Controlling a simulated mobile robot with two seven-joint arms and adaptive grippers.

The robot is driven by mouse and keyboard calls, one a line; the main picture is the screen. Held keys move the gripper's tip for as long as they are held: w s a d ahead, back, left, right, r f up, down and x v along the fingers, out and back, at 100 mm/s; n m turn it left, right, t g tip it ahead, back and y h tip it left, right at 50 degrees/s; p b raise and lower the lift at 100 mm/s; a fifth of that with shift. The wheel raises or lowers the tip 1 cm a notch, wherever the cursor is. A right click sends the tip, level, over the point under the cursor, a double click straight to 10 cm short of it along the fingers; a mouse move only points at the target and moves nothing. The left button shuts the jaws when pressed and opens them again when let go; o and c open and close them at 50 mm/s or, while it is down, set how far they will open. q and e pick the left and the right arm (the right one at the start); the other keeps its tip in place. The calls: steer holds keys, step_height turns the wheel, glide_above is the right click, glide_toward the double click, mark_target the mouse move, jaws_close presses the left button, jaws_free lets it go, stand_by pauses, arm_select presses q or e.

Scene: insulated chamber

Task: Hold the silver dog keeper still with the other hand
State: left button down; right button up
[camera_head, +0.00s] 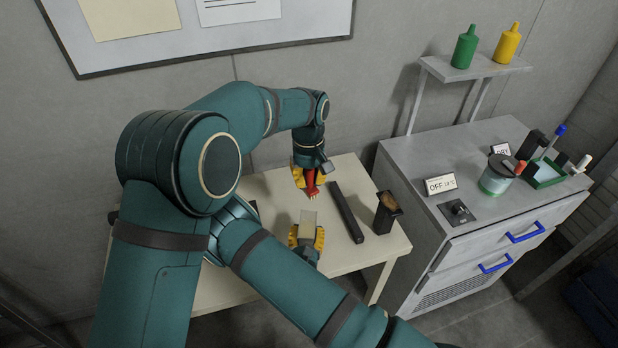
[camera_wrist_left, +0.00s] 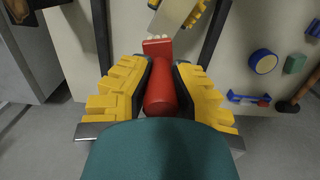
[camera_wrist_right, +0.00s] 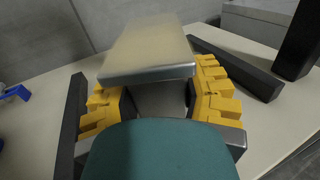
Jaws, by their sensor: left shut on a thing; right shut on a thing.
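The silver dog keeper (camera_head: 307,222) is a pale metal block. My right gripper (camera_head: 306,238) is shut on it above the table; it also fills the middle of the right wrist view (camera_wrist_right: 150,50). My left gripper (camera_head: 309,176) is shut on a red brush (camera_wrist_left: 160,85), its handle between the yellow finger pads. The brush's red head with cream bristles points towards the dog keeper, which shows at the top of the left wrist view (camera_wrist_left: 174,12). I cannot tell whether they touch. The parts of the dog keeper inside the fingers are hidden.
A long dark bar (camera_head: 346,212) and a dark upright holder (camera_head: 386,214) stand on the pale table (camera_head: 342,255) at right. A grey cabinet (camera_head: 450,150) stands beside it.

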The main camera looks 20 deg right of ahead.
arm_select(q)
steer(key=shift+f, duration=3.55)
steer(key=shift+s+a+f, duration=0.1)
steer(key=shift+s+a, duration=0.15)
steer(key=shift+s, duration=0.35)
steer(key=shift+s+a, duration=0.25)
steer(key=shift+s, duration=0.3)
steer(key=shift+s+a+f, duration=0.1)
steer(key=shift+s+a, duration=0.15)
steer(key=shift+s, duration=0.35)
steer(key=shift+w+d, duration=0.25)
steer(key=shift+w, duration=0.35)
steer(key=shift+w+d, duration=0.3)
steer(key=shift+w, duration=0.35)
steer(key=shift+w+d, duration=0.25)
steer(key=shift+w, duration=0.35)
steer(key=shift+s+r, duration=0.15)
steer(key=shift+r, duration=3.95)
arm_select(e)
steer(key=o, duration=1.3)
steer(key=shift+o, duration=0.2)
arm_select(q)
steer(key=shift+f+b, duration=0.45)
steer(key=shift+f, duration=0.05)
arm_select(e)
steer(key=shift+v, duration=4.45)
